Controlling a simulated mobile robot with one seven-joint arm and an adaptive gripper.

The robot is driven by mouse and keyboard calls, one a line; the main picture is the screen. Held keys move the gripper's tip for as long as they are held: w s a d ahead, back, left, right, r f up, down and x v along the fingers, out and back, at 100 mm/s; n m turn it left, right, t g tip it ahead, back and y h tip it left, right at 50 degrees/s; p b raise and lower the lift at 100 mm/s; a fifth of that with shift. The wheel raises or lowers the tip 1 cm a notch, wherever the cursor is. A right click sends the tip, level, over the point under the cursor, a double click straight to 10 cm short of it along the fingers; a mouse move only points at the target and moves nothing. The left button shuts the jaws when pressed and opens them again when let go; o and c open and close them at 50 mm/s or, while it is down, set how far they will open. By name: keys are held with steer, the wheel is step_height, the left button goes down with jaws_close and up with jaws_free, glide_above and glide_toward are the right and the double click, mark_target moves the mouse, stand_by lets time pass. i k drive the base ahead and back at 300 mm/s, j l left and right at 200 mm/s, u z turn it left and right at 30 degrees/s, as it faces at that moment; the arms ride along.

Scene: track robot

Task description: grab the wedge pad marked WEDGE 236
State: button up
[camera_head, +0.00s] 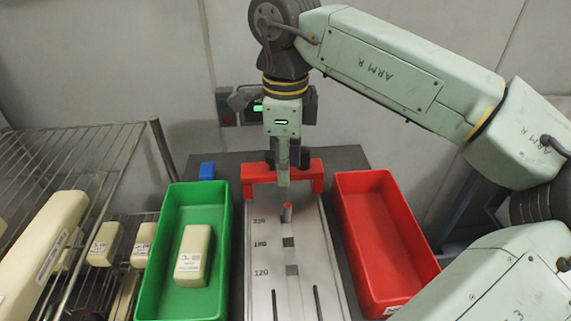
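A cream pad (194,256) with small dark print lies in the green tray (151,292). More cream pads lie on the wire rack at the left, among them one pad (105,243) and another beside it (144,244). The print is too small to read, so I cannot tell which pad is WEDGE 236. My gripper (286,175) points down over the far end of the grey marked plate, by the red block, right of and beyond the green tray. It is apart from the pads. I see no pad in it; its finger opening is unclear.
A red tray (375,225) stands right of the plate (262,287), and its visible inside is empty. A red block (257,172) spans the plate's far end. A long cream piece (47,245) lies on the wire rack (95,165). A blue block (207,170) sits behind the green tray.

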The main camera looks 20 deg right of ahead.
mark_target(26, 269)
steer(key=k, duration=1.5)
